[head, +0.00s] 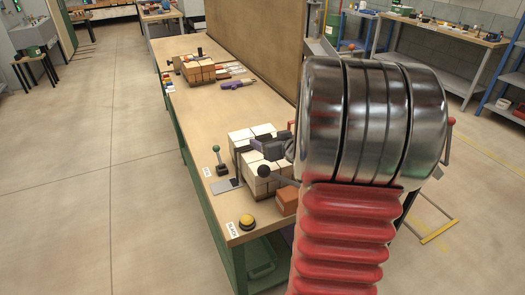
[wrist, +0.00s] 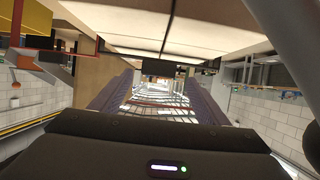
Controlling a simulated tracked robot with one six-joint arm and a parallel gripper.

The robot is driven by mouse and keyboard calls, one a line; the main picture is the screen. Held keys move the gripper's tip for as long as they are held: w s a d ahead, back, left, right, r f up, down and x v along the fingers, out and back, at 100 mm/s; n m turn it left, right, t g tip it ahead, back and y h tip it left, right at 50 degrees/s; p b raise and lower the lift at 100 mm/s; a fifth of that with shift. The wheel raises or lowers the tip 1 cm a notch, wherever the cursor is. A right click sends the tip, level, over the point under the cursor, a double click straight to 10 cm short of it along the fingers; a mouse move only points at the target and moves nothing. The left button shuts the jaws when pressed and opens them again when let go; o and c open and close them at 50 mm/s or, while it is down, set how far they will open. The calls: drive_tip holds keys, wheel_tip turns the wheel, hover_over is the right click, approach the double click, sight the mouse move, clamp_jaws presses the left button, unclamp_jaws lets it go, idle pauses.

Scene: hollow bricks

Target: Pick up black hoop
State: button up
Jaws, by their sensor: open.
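I cannot pick out a black hoop for certain in either view. A small dark piece (wrist: 158,68) shows beyond the fingers, between their tips, in the wrist view; its shape is too unclear to name. My gripper (head: 258,146) is at the near stack of pale hollow bricks (head: 252,133), and my arm hides part of that area. In the wrist view my gripper's two purple fingers (wrist: 155,85) stand apart with nothing clearly held between them. Large pale surfaces fill the top of that view, close by.
A lever with a black ball (head: 264,171) stands at the near stack. A green-knobbed lever (head: 217,158) and a yellow button (head: 246,221) sit near the workbench (head: 185,128) edge. A reddish brick (head: 287,200) lies at right.

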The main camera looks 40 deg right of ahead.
sight(265, 137)
drive_tip(key=shift+x, duration=2.6)
drive_tip(key=shift+d, duration=0.15)
drive_tip(key=shift+c, duration=0.4)
drive_tip(key=c, duration=1.4)
wheel_tip(265, 137, up, 28)
drive_tip(key=shift+s, duration=0.1)
